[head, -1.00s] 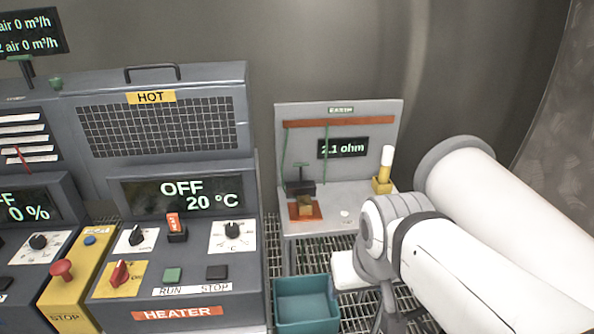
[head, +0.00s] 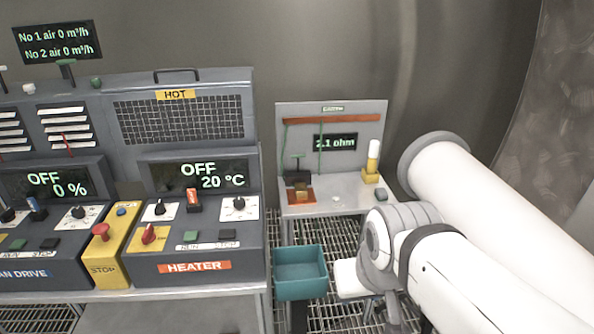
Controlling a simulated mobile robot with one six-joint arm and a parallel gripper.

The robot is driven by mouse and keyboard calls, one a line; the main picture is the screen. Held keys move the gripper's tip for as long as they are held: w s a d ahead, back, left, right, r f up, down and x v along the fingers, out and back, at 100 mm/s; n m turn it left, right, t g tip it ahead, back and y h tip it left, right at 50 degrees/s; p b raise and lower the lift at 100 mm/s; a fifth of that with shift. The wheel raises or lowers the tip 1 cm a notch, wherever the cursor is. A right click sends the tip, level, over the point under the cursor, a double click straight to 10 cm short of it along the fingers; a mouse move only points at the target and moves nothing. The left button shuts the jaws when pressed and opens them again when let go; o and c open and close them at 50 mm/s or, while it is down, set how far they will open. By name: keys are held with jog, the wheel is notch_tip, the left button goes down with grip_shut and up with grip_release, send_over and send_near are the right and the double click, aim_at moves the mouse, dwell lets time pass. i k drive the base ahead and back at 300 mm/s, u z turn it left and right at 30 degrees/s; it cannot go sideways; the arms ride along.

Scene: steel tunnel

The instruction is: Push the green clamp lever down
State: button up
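A thin green T-shaped lever (head: 298,157) stands upright on a dark block (head: 298,178) at the left of the small grey earth bench (head: 335,209) in the head view. I take it to be the clamp lever. It looks raised. A brass-coloured piece (head: 301,190) on an orange plate (head: 302,198) sits just in front of it. My arm comes in from the right, and my gripper (head: 386,312) hangs low, right of and below the bench front, apart from the lever. The gripper is small, dark and partly hidden by my wrist; its fingers cannot be made out.
The bench display (head: 335,142) reads 2.1 ohm. A yellow-based white post (head: 372,162) and a dark green button (head: 381,195) are at its right. A teal bin (head: 300,273) stands before the bench. The heater panel (head: 208,240) borders it at left. The floor is grating.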

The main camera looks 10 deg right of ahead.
aim_at(298, 157)
jog(key=u, duration=0.05)
jog(key=k, duration=0.75)
jog(key=z, duration=0.5)
jog(key=i, duration=2.1)
jog(key=u, duration=0.8)
